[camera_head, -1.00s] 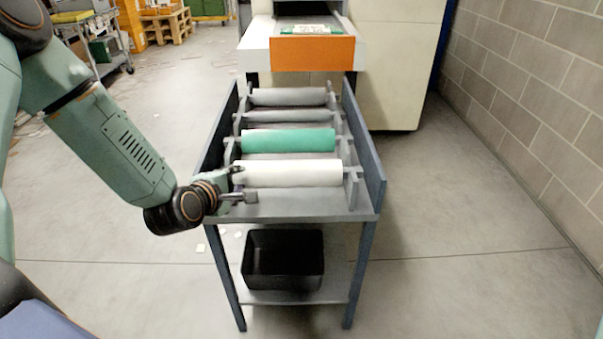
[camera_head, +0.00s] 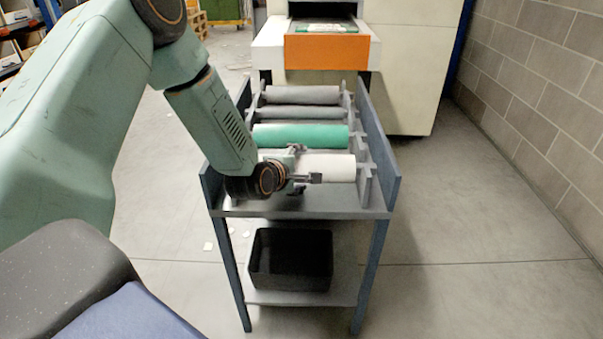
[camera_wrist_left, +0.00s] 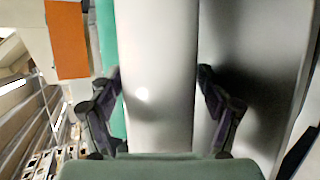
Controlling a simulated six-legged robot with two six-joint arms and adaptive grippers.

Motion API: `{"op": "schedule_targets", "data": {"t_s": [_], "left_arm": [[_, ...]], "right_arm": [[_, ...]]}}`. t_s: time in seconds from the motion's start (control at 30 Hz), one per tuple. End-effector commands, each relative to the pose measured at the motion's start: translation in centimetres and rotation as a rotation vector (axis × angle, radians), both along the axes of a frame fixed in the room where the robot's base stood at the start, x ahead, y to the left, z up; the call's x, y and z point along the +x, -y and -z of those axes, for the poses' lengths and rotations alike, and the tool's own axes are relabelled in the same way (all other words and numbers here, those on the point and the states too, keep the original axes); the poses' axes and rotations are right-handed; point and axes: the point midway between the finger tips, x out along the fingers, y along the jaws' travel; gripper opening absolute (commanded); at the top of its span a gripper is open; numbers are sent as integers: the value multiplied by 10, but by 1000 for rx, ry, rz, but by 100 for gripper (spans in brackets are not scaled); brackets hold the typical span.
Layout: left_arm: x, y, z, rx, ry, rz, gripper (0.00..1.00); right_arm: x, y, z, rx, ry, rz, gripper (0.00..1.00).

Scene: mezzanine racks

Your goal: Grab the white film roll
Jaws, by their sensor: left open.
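The white film roll (camera_head: 327,167) lies across the front of a grey rack cart, nearest of the rolls, its left part hidden behind my left gripper. My left gripper (camera_head: 305,165) is at the roll's left half. In the left wrist view the white roll (camera_wrist_left: 158,80) runs between the two open fingers of the left gripper (camera_wrist_left: 162,90), one finger on each side. My right gripper is not in view.
A green roll (camera_head: 300,135) lies just behind the white one, with grey rolls (camera_head: 302,95) further back. The cart's raised side panel (camera_head: 378,150) stands at the right. A black bin (camera_head: 290,260) sits on the lower shelf. An orange-fronted machine (camera_head: 327,52) stands behind.

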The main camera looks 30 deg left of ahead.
Motion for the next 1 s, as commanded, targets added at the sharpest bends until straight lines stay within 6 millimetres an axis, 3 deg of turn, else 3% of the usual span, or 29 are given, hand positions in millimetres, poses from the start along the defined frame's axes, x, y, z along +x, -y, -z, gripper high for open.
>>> {"op": "schedule_targets", "data": {"t_s": [0.23,1.0], "left_arm": [[1,0,0,0,0,0,76],[1,2,0,0,0,4,10]], "right_arm": [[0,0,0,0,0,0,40],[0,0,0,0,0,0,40]]}}
